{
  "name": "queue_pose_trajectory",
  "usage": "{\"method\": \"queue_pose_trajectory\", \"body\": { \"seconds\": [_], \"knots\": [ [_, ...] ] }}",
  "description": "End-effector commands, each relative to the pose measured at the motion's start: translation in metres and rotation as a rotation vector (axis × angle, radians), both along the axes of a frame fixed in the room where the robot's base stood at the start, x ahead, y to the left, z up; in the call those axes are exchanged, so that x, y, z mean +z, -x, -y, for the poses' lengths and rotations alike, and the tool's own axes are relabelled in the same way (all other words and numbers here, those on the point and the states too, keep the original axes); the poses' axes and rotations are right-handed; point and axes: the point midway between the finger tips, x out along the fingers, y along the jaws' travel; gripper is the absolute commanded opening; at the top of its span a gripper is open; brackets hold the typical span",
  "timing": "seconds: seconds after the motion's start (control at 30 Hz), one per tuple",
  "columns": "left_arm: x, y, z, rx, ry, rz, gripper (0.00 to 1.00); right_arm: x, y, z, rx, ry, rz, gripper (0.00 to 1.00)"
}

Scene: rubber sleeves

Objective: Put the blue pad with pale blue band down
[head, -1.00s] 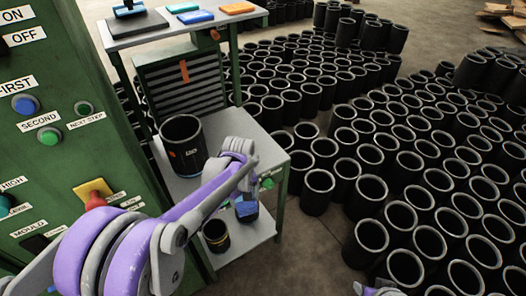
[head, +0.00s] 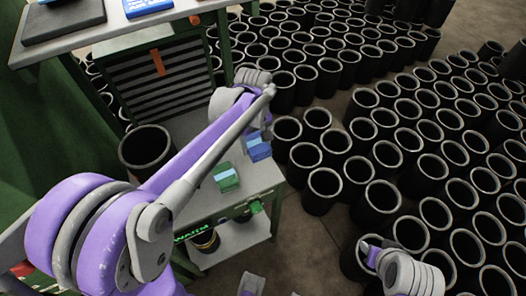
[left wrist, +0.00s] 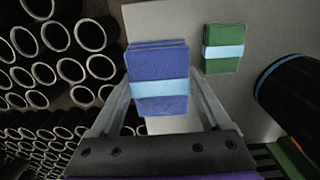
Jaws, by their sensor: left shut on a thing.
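The blue pad with pale blue band (head: 258,147) is at the right edge of the grey bench top (head: 207,196) in the head view. It also shows large in the left wrist view (left wrist: 159,70), between the two fingers. My left gripper (left wrist: 160,97) is shut on it. The left arm partly hides the gripper in the head view. I cannot tell whether the pad touches the bench. A green pad with a pale blue band (head: 226,177) lies on the bench beside it, apart from it. My right arm shows at lower right; its finger state is unclear.
A large black sleeve (head: 146,150) stands on the bench at left. Many black sleeves (head: 325,188) crowd the floor on the right. A tin (head: 206,241) stands on the lower shelf.

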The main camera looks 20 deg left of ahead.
Motion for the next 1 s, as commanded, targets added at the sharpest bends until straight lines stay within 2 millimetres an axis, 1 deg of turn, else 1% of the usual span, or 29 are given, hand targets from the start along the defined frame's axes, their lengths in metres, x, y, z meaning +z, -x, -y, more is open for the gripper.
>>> {"method": "queue_pose_trajectory", "body": {
  "seconds": [0.2, 0.3, 0.47, 0.6, 0.7, 1.0],
  "knots": [
    [-0.04, 0.0, 0.0, 0.0, 0.0, 0.0, 0.28, -0.005, 0.001, 0.0, 0.0, 0.0, -0.002, 0.47],
    [-0.054, 0.0, 0.0, -0.001, 0.0, 0.0, 0.28, -0.006, 0.002, 0.0, 0.0, 0.0, -0.003, 0.47],
    [-0.069, 0.0, 0.0, -0.001, 0.0, 0.0, 0.28, -0.007, 0.002, 0.0, 0.0, 0.0, -0.003, 0.47],
    [-0.089, 0.0, 0.0, -0.001, 0.0, 0.0, 0.28, -0.009, 0.002, 0.0, 0.0, 0.0, -0.004, 0.47],
    [-0.097, 0.0, 0.0, -0.001, 0.0, 0.0, 0.28, -0.009, 0.002, 0.0, 0.0, 0.0, -0.004, 0.47],
    [-0.099, 0.0, 0.0, -0.001, 0.0, 0.0, 0.28, -0.01, 0.003, 0.0, 0.0, 0.0, -0.005, 0.47]
  ]
}}
